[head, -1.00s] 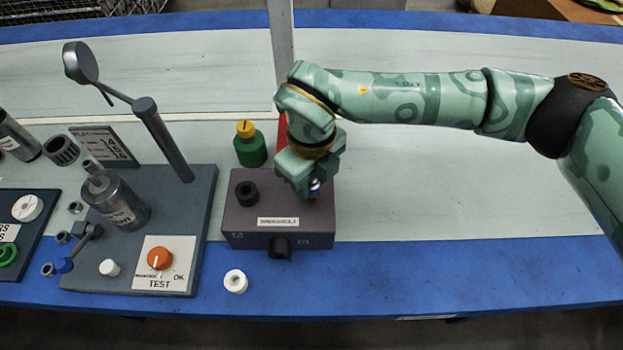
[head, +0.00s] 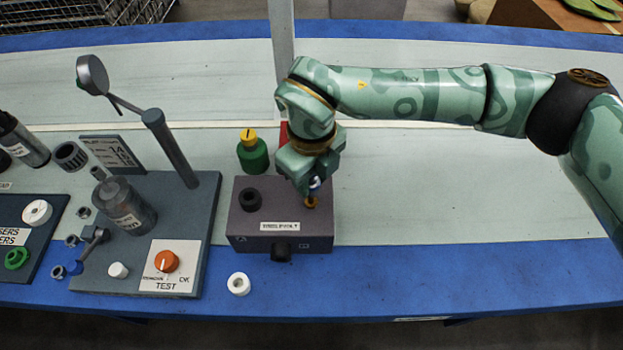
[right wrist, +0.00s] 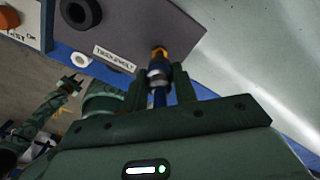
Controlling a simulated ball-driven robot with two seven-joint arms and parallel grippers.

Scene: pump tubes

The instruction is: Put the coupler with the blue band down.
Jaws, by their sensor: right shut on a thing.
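My right gripper (head: 314,181) is above the right half of the purple-grey box (head: 242,226). It is shut on the coupler with the blue band (head: 315,184), which shows as a metal and blue piece between the fingers. In the right wrist view, the coupler (right wrist: 158,76) stands between both fingertips. A brass-orange piece (head: 311,202) is in line with its far end; I cannot tell whether it belongs to the coupler or the box. The fingers hide part of the coupler.
A black ring (head: 250,199) sits on the box's left half. A green bottle with a yellow cap (head: 251,151) stands behind it. A white ring (head: 239,284) lies in front on the blue edge. The test stand (head: 205,215) is left. The table right of the box is clear.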

